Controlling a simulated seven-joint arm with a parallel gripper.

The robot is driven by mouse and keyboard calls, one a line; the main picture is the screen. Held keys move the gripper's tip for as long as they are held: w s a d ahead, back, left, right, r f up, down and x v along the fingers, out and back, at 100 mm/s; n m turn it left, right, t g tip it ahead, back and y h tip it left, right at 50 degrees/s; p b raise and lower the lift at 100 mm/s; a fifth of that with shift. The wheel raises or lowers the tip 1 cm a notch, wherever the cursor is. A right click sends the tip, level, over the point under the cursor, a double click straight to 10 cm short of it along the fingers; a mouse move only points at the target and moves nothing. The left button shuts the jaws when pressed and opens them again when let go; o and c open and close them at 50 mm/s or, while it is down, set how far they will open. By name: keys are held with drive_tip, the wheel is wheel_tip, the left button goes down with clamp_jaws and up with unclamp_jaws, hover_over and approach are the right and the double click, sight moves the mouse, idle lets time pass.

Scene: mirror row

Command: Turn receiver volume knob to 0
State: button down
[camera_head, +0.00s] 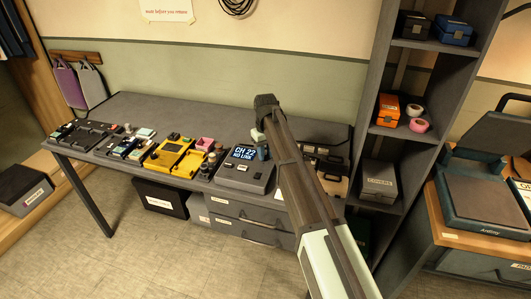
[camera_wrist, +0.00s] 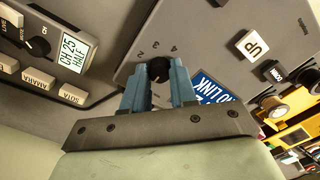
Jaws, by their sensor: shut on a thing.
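The receiver (camera_head: 243,179) is a grey box with a dark blue screen (camera_head: 245,153) reading "CH 22 NO LINK", on the long table in the head view. In the wrist view its panel (camera_wrist: 205,40) shows a black round knob (camera_wrist: 158,69) with numerals around it, some reading 2, 3 and 4. My gripper (camera_wrist: 158,78) has its two blue fingers closed on the knob's sides. Its pointer is too small to read, and the fingers hide part of the dial. In the head view my gripper (camera_head: 262,152) is at the receiver's right side; the knob is hidden there.
A second grey unit (camera_wrist: 50,50) with a "CH 25 HALF" screen and name buttons lies close beside the receiver in the wrist view. A yellow device (camera_head: 172,158) and several small items stand left on the table. A tall shelf (camera_head: 385,150) stands to the right.

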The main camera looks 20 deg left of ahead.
sight(266, 155)
drive_tip(key=c, duration=0.9)
unclamp_jaws()
drive_tip(key=shift+r, duration=0.15)
wheel_tip(266, 155, up, 14)
drive_tip(key=shift+f, duration=0.2)
drive_tip(key=s+d+f+m+g, duration=0.1)
drive_tip(key=s+d+f+g, duration=0.1)
drive_tip(key=s+d+f, duration=0.6)
drive_tip(key=s+d+f+m+g, duration=0.1)
drive_tip(key=s+d+f, duration=0.3)
drive_tip(key=s+f, duration=0.85)
drive_tip(key=s+d+f+m+g, duration=0.1)
drive_tip(key=s+d+f, duration=0.3)
drive_tip(key=d+f, duration=0.3)
drive_tip(key=s+d+f+m, duration=0.2)
drive_tip(key=s+d+f, duration=0.25)
drive_tip(key=f, duration=0.45)
drive_tip(key=s+d+f+m+g, duration=0.1)
drive_tip(key=s+d+f, duration=0.3)
drive_tip(key=d+f, duration=0.35)
drive_tip(key=s+d+f+m+g, duration=0.1)
drive_tip(key=s+d+f, duration=0.4)
drive_tip(key=s+f, duration=0.2)
drive_tip(key=s+d+f+m, duration=0.2)
drive_tip(key=s+d+f, duration=0.3)
drive_tip(key=s, duration=0.6)
wheel_tip(266, 155, down, 2)
drive_tip(key=shift+s+d+f+g, duration=0.15)
drive_tip(key=shift+s+d+g, duration=0.15)
drive_tip(key=shift+g, duration=0.1)
